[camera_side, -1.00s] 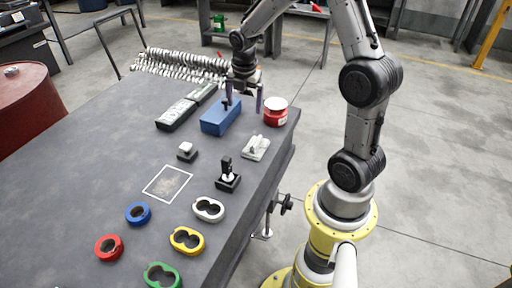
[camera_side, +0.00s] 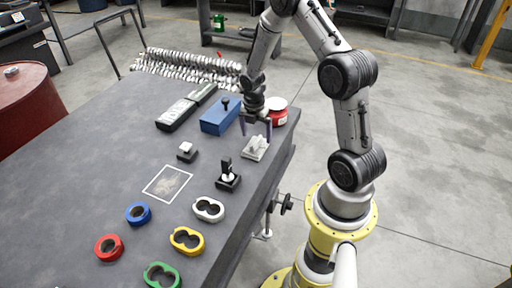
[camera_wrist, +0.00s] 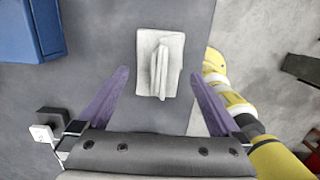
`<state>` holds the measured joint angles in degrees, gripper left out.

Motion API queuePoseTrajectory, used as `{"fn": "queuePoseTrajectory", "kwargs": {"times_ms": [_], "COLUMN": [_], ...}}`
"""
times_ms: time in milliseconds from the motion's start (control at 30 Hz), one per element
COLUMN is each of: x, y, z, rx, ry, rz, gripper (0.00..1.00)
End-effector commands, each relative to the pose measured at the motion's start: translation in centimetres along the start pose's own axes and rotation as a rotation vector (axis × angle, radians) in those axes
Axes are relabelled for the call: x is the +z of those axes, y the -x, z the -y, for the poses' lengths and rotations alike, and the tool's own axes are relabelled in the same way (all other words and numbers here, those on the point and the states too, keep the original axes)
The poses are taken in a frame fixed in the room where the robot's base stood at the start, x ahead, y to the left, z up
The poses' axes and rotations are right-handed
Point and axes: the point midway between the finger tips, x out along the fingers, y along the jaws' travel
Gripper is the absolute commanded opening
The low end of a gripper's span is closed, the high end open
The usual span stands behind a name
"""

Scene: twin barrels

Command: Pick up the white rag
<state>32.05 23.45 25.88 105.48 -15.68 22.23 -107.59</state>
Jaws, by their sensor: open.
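The white rag (camera_side: 255,148) lies on the grey table near its right edge in the side view. It is a flat square with a raised fold standing up along its middle. The rag also shows in the wrist view (camera_wrist: 159,62), ahead of and between the fingertips. My gripper (camera_side: 256,131) is over the rag in the side view, with its purple fingers pointing down. In the wrist view my gripper (camera_wrist: 163,85) has its fingers wide apart with nothing between them. How high the fingertips are above the rag is hard to tell.
A blue box (camera_side: 220,116) stands left of my gripper, and a red can (camera_side: 278,113) stands behind it. A black stand with a white part (camera_side: 228,177) and a small block with a white top (camera_side: 186,151) are nearer. Several coloured rings lie at the front. The table's right edge is close.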

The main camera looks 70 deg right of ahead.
Motion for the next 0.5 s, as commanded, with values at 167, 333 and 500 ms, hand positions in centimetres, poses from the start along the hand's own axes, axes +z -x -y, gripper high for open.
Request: {"fn": "queuePoseTrajectory", "kwargs": {"times_ms": [167, 333, 500], "x": [-0.5, -0.5, -0.5], "y": [-2.7, -4.2, -4.4], "z": [-0.1, -0.1, -0.1], "rx": [-0.003, -0.001, 0.000], "ry": [0.003, 0.002, 0.001], "rz": [-0.002, -0.001, 0.000], "gripper": [1.00, 1.00, 1.00]}}
